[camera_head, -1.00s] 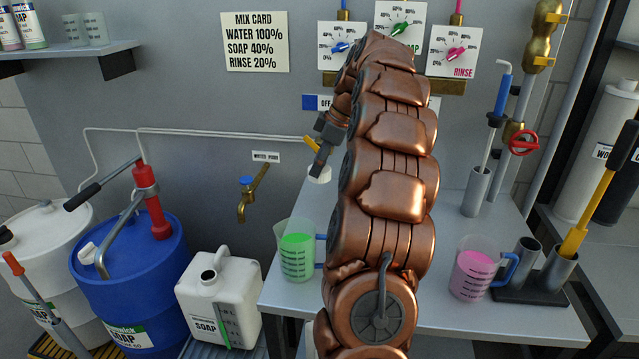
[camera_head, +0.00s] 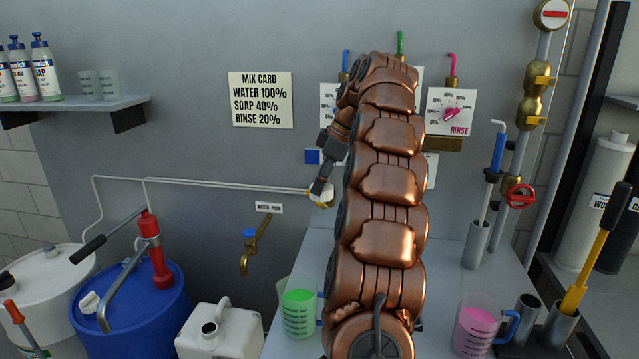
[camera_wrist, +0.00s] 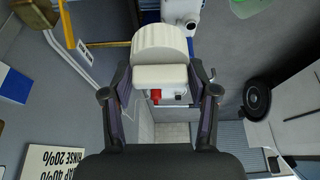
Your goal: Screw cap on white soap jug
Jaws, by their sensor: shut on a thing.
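The white soap jug (camera_head: 228,338) stands low at the bottom of the head view, partly cut off by the frame edge, with its neck (camera_head: 208,329) bare. My gripper (camera_head: 322,192) is up and to the right of the jug, well apart from it. It is shut on a white cap (camera_head: 325,199). In the wrist view the ribbed white cap (camera_wrist: 161,45) sits between the fingers of my gripper (camera_wrist: 160,80). A white object with a round neck, which looks like the jug (camera_wrist: 181,10), shows beyond the cap at the top edge.
A blue drum (camera_head: 130,315) with a red hand pump stands left of the jug. A brass tap (camera_head: 256,246) sticks out of the wall above the jug. A green-filled pitcher (camera_head: 298,314) and a pink-filled pitcher (camera_head: 474,328) stand on the bench (camera_head: 455,290).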

